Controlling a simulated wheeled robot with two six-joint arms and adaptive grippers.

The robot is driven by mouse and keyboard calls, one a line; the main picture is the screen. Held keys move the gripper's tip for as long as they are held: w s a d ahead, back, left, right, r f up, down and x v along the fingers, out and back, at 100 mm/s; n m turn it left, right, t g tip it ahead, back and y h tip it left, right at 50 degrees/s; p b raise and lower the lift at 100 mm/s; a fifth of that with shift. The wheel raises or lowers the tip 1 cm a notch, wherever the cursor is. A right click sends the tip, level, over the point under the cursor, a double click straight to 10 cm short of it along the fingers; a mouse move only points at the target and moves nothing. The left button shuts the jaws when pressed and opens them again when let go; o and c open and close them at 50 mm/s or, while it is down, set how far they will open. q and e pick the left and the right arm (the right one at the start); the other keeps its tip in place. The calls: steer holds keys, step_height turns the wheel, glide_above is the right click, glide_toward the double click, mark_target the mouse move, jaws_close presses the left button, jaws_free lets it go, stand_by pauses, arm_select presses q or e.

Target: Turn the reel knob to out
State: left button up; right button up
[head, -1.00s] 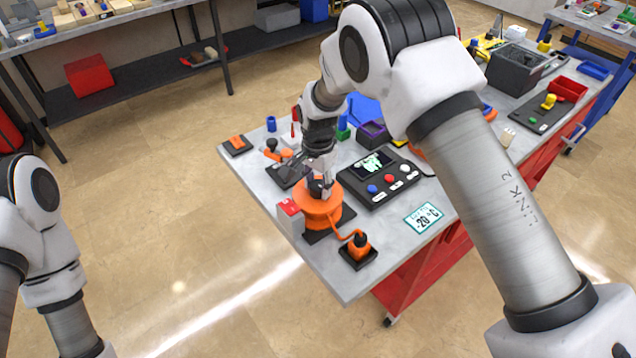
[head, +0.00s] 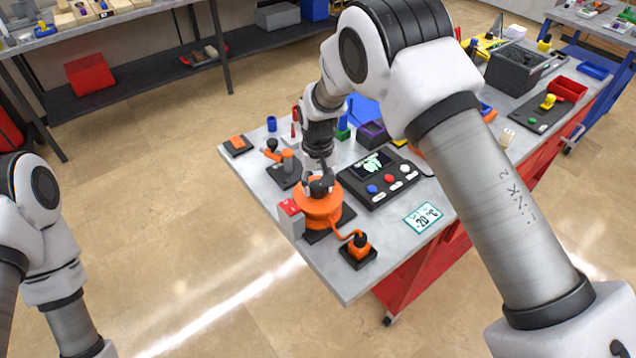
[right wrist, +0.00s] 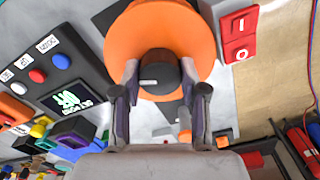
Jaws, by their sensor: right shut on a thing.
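The orange reel (head: 318,212) stands on a dark base near the front left of the grey table. Its dark round knob (head: 320,189) is on top in the middle. In the right wrist view the knob (right wrist: 158,80) has a short white mark pointing left, and the reel (right wrist: 150,30) shows around it. My right gripper (head: 319,183) comes from above and is shut on the knob. In the right wrist view its two fingers (right wrist: 160,74) flank the knob. No position lettering for the knob is legible. My left gripper is out of view; only its arm shows.
A red switch (right wrist: 240,37) marked I and O is beside the reel. A control box (head: 380,178) with buttons and a screen is to the right. An orange plug piece (head: 359,246) is in front, and a -20 °C sign (head: 424,217) lies right of it.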

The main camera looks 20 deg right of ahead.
steer(key=n, duration=0.5)
steer(key=shift+s+f+n, duration=0.1)
steer(key=shift+n, duration=0.2)
steer(key=n+p, duration=0.1)
steer(key=n, duration=1)
steer(key=shift+p, duration=0.35)
steer(key=n, duration=0.5)
steer(key=shift+n+p, duration=0.3)
steer(key=shift+n, duration=0.1)
steer(key=o, duration=1.1)
steer(key=shift+o, duration=0.2)
